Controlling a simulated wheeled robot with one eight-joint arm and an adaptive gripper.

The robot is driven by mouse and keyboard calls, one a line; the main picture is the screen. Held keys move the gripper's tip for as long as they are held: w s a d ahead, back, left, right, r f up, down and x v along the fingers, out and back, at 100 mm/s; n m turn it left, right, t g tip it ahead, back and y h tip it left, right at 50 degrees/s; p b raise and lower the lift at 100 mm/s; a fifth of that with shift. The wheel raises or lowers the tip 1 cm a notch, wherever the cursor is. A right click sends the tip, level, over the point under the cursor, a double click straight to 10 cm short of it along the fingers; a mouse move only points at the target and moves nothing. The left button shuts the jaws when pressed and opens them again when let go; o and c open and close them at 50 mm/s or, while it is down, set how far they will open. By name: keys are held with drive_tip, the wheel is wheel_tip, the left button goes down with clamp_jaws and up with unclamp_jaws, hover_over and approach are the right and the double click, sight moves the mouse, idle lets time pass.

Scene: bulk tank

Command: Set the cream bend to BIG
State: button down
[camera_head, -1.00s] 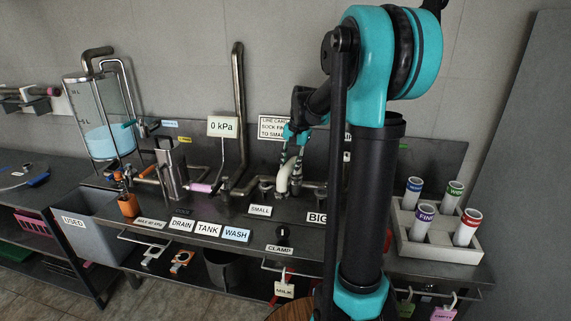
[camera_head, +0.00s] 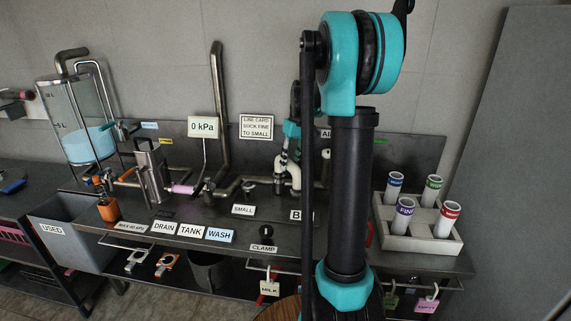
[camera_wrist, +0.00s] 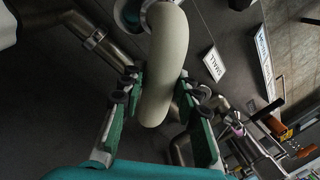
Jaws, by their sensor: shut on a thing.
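The cream bend (camera_wrist: 163,60) is a smooth curved pipe. My gripper (camera_wrist: 160,93) is shut on it, with green-padded fingers on both sides. In the head view the bend (camera_head: 294,176) shows low under my gripper (camera_head: 288,155), just left of my arm, over the pipework at the back of the bench. A round metal fitting (camera_wrist: 128,14) lies beside its upper part in the wrist view. I cannot tell whether either end is seated. The SMALL label (camera_head: 243,210) is left of the bend. The BIG label (camera_head: 296,215) is partly hidden by my arm.
A gauge sign (camera_head: 203,128) reads 0 kPa. The CLAMP knob (camera_head: 266,231) is at the bench front. A rack (camera_head: 443,236) with several labelled tubes stands right of my arm. DRAIN, TANK and WASH labels (camera_head: 191,230) line the front left.

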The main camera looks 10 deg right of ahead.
drive_tip(key=shift+w+d+n+g, duration=0.2)
drive_tip(key=shift+d+n, duration=0.25)
drive_tip(key=shift+n, duration=0.3)
drive_tip(key=shift+w+d+n+g, duration=0.1)
drive_tip(key=shift+w+d+n, duration=0.25)
drive_tip(key=shift+n, duration=0.4)
drive_tip(key=c, duration=1.1)
unclamp_jaws()
drive_tip(key=v, duration=1.2)
drive_tip(key=shift+a, duration=0.1)
